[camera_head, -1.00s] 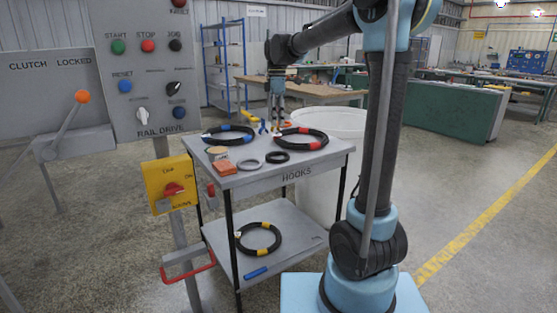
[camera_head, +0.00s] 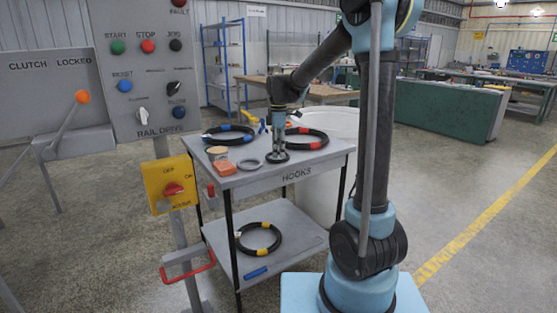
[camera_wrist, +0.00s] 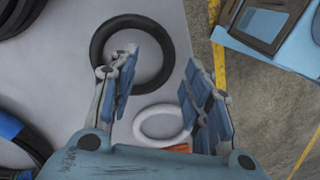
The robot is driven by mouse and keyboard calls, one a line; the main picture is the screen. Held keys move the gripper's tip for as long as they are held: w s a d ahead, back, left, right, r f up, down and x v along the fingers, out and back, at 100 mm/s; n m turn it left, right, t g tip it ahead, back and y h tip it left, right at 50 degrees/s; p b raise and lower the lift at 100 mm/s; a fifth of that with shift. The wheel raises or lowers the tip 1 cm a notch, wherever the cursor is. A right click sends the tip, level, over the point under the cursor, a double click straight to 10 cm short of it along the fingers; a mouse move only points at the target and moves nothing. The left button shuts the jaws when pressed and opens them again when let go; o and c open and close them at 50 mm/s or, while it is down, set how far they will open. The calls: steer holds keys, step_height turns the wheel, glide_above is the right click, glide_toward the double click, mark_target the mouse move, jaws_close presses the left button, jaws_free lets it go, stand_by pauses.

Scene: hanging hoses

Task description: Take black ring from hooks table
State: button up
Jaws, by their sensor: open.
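The hooks table (camera_head: 300,165) is a grey two-level cart. The small black ring (camera_head: 268,158) lies flat on its top near the front edge, partly hidden behind my gripper (camera_head: 278,152). In the wrist view the black ring (camera_wrist: 130,21) lies beyond my gripper (camera_wrist: 160,68), whose fingers are apart with nothing between them.
A blue-banded hose coil (camera_head: 228,145) and a red-banded coil (camera_head: 322,140) lie at the back of the tabletop. An orange block (camera_head: 223,168) and a jar (camera_head: 217,153) stand at the left. A yellow-banded coil (camera_head: 258,253) lies on the lower shelf. The control panel (camera_head: 140,75) stands left.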

steer(key=shift+f, duration=1.35)
jaws_close()
steer(key=shift+r, duration=0.1)
